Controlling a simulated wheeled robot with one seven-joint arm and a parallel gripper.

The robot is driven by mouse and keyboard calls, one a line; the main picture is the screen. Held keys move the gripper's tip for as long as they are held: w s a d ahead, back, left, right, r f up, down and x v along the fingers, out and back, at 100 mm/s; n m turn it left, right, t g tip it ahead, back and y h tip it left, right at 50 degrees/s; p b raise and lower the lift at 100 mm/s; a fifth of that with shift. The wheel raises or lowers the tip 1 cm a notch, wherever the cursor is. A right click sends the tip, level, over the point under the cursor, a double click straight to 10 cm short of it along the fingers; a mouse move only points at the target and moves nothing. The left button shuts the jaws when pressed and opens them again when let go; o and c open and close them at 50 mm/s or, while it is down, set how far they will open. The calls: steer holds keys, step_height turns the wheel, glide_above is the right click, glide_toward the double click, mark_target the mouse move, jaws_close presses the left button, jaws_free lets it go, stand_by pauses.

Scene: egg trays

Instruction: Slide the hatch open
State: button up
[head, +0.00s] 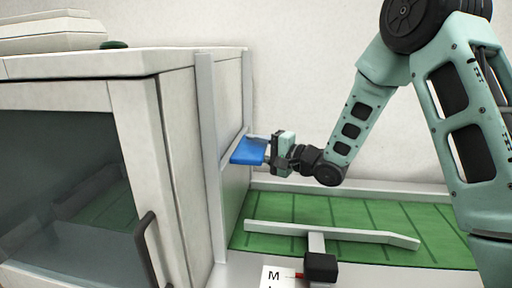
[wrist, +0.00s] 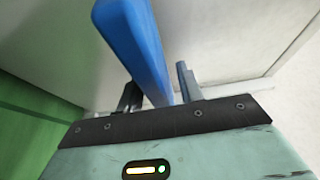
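A white cabinet (head: 178,150) has a pale side panel, the likely hatch (head: 232,195), set in a light frame facing the green conveyor. A flat blue handle (head: 247,151) sticks out from this side. My gripper (head: 271,150) is at the handle's right end. In the wrist view the blue handle (wrist: 138,45) runs between my two fingers (wrist: 160,92). The right finger stands apart from the handle, with a visible gap. The left finger is partly hidden and close to it, so contact there is unclear. The hatch's opening edge is not clear.
A green conveyor belt (head: 345,213) with a pale guide rail (head: 330,233) lies below my arm. The cabinet's glass front (head: 60,185) has a dark door handle (head: 146,250). A black block (head: 321,267) and a lettered card (head: 277,277) are at the front.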

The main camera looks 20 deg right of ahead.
jaws_close()
step_height(320, 180, up, 20)
steer(key=p, duration=1.7)
steer(key=shift+p, duration=0.4)
jaws_free()
steer(key=b+v, duration=0.4)
steer(key=v, duration=1.3)
steer(key=shift+d, duration=0.15)
steer(key=shift+s, duration=0.1)
